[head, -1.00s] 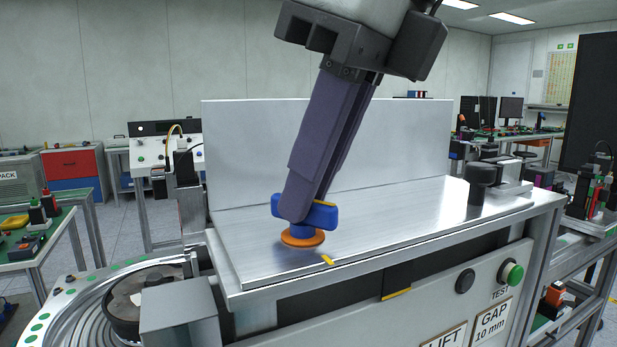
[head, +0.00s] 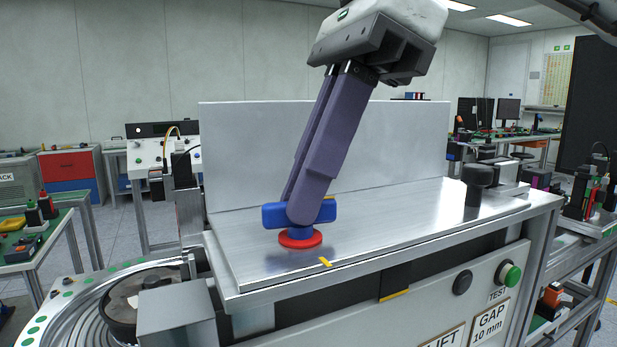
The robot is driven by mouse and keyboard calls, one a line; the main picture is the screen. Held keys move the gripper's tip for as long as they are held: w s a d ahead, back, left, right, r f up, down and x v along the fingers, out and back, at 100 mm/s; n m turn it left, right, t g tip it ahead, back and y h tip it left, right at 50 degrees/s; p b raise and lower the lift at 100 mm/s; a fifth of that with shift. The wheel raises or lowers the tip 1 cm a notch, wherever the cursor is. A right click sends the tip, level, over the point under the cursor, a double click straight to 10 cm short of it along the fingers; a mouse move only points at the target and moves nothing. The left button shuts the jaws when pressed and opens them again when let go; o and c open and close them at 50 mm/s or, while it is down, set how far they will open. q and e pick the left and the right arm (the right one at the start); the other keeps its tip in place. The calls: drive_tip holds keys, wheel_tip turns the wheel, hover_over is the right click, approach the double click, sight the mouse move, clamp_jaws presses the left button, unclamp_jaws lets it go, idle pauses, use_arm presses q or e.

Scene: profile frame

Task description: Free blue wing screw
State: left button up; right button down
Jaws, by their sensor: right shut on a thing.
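The blue wing screw (head: 272,216) stands upright near the front left of the metal plate (head: 400,222). Its wings lie roughly left to right, and a red ring (head: 300,241) sits at its foot. My right gripper (head: 304,211) reaches down from the upper right, tilted, with its long purple fingers shut on the wings. The fingers hide the middle of the wings. Whether the screw's foot has any gap to the plate cannot be told. My left gripper is not in view.
A tall metal back wall (head: 250,150) stands behind the plate. A black knob (head: 477,183) stands at the plate's right end. A yellow mark (head: 325,262) is on the front edge. A green button (head: 509,275) is on the front panel. A round feeder bowl (head: 95,310) is at lower left.

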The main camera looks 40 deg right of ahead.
drive_tip(key=shift+n, duration=0.5)
drive_tip(key=c, duration=1.8)
unclamp_jaws()
drive_tip(key=shift+c, duration=0.2)
drive_tip(key=v, duration=1)
drive_tip(key=shift+w, duration=0.15)
drive_tip(key=shift+d+r, duration=0.1)
